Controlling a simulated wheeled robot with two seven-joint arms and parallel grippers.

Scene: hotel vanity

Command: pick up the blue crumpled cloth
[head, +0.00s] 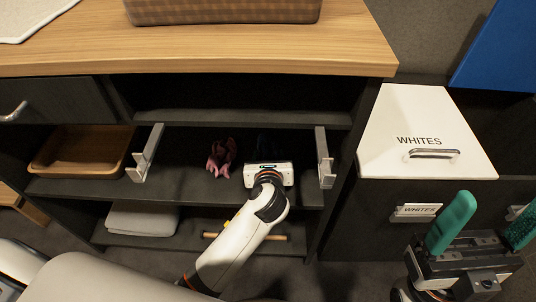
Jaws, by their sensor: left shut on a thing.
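My left gripper (268,166) reaches into the middle shelf of the open dark cabinet. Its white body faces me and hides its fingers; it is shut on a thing. A dark, bluish shape, the blue crumpled cloth (265,144), shows faintly just beyond it in the shadow, mostly hidden. A reddish-pink crumpled cloth (220,158) stands on the same shelf, just left of the gripper.
A wooden tray (82,151) lies on the shelf's left. Metal brackets (147,153) (325,158) flank the opening. Folded grey fabric (142,219) lies on the lower shelf. A wooden counter (200,45) overhangs above. A bin lid labelled WHITES (420,115) is at right.

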